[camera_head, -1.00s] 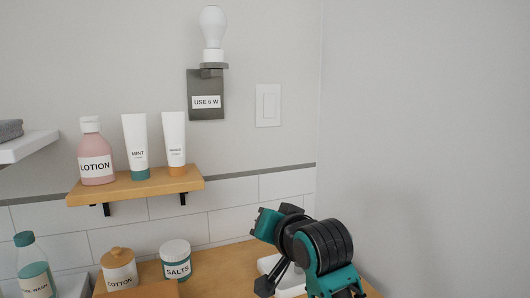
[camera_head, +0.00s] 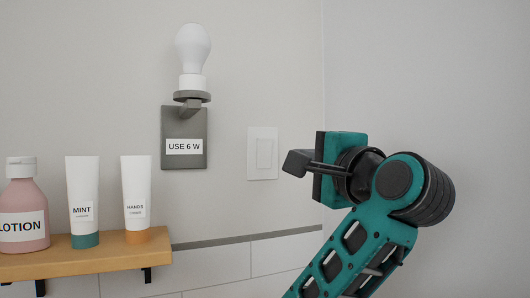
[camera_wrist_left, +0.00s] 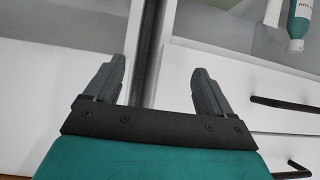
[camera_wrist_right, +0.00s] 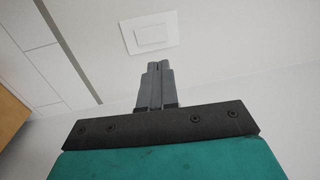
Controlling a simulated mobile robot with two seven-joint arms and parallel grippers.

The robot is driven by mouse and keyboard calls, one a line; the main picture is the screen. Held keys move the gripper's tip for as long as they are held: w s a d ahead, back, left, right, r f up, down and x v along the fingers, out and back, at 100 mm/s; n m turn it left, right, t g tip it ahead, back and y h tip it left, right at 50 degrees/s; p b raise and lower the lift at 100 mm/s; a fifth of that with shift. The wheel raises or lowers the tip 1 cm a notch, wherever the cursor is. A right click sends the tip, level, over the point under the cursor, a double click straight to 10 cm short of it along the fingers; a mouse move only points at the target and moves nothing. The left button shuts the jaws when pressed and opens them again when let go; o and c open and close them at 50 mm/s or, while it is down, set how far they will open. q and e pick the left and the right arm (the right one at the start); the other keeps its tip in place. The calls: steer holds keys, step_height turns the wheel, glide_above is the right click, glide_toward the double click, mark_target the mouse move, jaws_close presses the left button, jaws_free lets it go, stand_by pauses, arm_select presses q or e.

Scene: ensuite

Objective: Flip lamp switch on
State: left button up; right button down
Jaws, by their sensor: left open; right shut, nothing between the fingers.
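The lamp is a bare white bulb (camera_head: 193,50) on a grey wall bracket (camera_head: 184,137) with a label reading "USE 6 W". The bulb looks unlit. The white wall switch (camera_head: 263,153) is to the right of the lamp. It also shows in the right wrist view (camera_wrist_right: 149,33), ahead of the fingertips. My right gripper (camera_head: 292,163) is shut and empty, just right of the switch in the head view, and appears apart from it. Its closed fingers show in the right wrist view (camera_wrist_right: 158,68). My left gripper (camera_wrist_left: 158,75) is open and empty, in front of white cabinet fronts.
A wooden shelf (camera_head: 100,260) at lower left holds a pink lotion bottle (camera_head: 22,210), a mint tube (camera_head: 84,200) and a hand cream tube (camera_head: 136,195). Dark handles (camera_wrist_left: 290,104) show in the left wrist view. The wall around the switch is clear.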

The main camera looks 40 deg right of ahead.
arm_select(q)
steer(key=shift+w+d, duration=0.1)
arm_select(e)
steer(key=shift+s+r, duration=0.1)
steer(key=shift+r, duration=0.05)
steer(key=p, duration=1)
glide_toward(265, 143)
steer(key=x, duration=0.5)
steer(key=shift+p+x, duration=0.35)
steer(key=shift+x, duration=0.55)
arm_select(q)
step_height(265, 143, up, 8)
steer(key=s+a, duration=0.1)
steer(key=a, duration=0.1)
steer(key=shift+s+y, duration=0.15)
steer(key=shift+y, duration=0.25)
